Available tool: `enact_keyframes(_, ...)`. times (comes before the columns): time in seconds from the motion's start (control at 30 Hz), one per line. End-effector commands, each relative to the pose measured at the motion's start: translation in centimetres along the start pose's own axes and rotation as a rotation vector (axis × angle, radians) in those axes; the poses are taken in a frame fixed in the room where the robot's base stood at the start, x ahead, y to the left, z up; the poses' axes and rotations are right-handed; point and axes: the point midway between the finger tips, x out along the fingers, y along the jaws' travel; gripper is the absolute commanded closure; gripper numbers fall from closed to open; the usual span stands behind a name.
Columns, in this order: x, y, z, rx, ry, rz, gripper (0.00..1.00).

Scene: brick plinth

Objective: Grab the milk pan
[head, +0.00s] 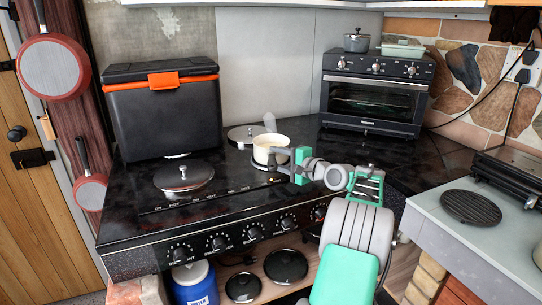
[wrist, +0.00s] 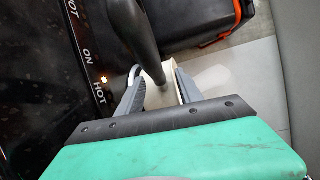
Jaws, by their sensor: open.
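The milk pan (head: 264,158) is a small cream pot standing on the right rear part of the black stove top. My gripper (head: 285,159) is at the pan's right side, with its jaws open. In the wrist view, a dark handle (wrist: 146,38) runs down between the two grey fingers of my gripper (wrist: 154,76). Part of the cream pan (wrist: 161,96) shows between the fingers. I cannot tell whether the fingers touch the pan or its handle.
A lidded burner (head: 184,178) is left of the pan, and a round metal lid (head: 247,134) lies behind it. A black cooler with an orange latch (head: 164,112) stands at the back left. A toaster oven (head: 374,95) stands at the back right.

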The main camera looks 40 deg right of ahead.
Motion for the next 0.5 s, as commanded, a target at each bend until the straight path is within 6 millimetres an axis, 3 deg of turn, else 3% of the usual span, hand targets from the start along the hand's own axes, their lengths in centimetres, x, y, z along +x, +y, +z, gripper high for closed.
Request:
enact_keyframes(0.13, 0.04, 0.02, 0.09, 0.000, -0.001, 0.001, 0.59)
enact_keyframes(0.5, 0.06, 0.04, 0.14, -0.001, -0.002, 0.001, 0.89)
